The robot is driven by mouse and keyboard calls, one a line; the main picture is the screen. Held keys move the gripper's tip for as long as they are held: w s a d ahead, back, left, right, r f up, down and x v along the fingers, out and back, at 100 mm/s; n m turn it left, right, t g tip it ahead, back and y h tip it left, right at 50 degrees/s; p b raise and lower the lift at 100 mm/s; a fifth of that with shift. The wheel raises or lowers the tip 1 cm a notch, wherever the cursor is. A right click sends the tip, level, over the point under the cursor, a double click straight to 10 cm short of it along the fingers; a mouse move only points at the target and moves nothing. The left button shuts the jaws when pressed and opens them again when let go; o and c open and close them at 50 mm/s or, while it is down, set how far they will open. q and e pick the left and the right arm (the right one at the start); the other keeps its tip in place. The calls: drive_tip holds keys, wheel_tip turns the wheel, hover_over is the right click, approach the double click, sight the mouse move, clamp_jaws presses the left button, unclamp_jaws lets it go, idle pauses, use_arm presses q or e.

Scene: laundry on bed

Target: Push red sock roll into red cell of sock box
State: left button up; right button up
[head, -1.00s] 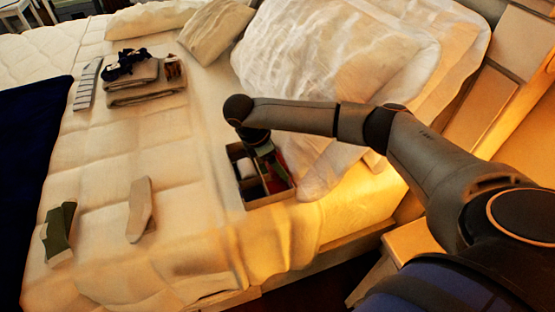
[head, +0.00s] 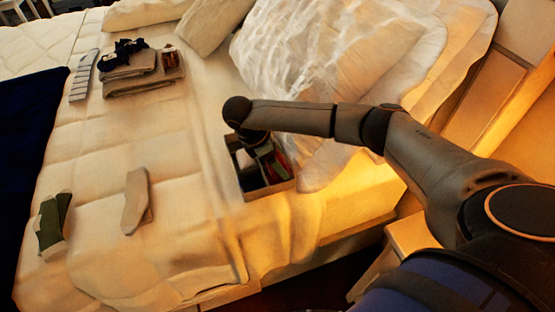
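The sock box (head: 268,192) is an open cardboard box with dark-looking cells, on the bed near its right edge. My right gripper (head: 268,162) points down into it from above and hides much of the inside. Whether its fingers are open or shut cannot be told. A little red (head: 284,158) shows beside the gripper on the box's right side; I cannot tell whether it is the red sock roll or the red cell. A whitish item (head: 243,158) shows in the left part of the box. My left gripper is not in view.
A beige sock (head: 137,201) and a green sock (head: 52,222) lie on the bed at the left. Folded towels (head: 145,84) with dark socks (head: 126,53) on top lie farther back, beside a striped sock (head: 84,75). A large white pillow (head: 320,70) is close behind the box.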

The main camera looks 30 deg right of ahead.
idle(0.6)
drive_tip(key=shift+f+b, duration=0.4)
drive_tip(key=shift+f, duration=0.2)
drive_tip(key=shift+r, duration=0.15)
idle(0.3)
drive_tip(key=o, duration=1.1)
drive_tip(key=shift+o, duration=0.2)
drive_tip(key=v, duration=1.2)
drive_tip(key=shift+r+p, duration=0.25)
drive_tip(key=shift+p, duration=0.2)
drive_tip(key=shift+a, duration=0.1)
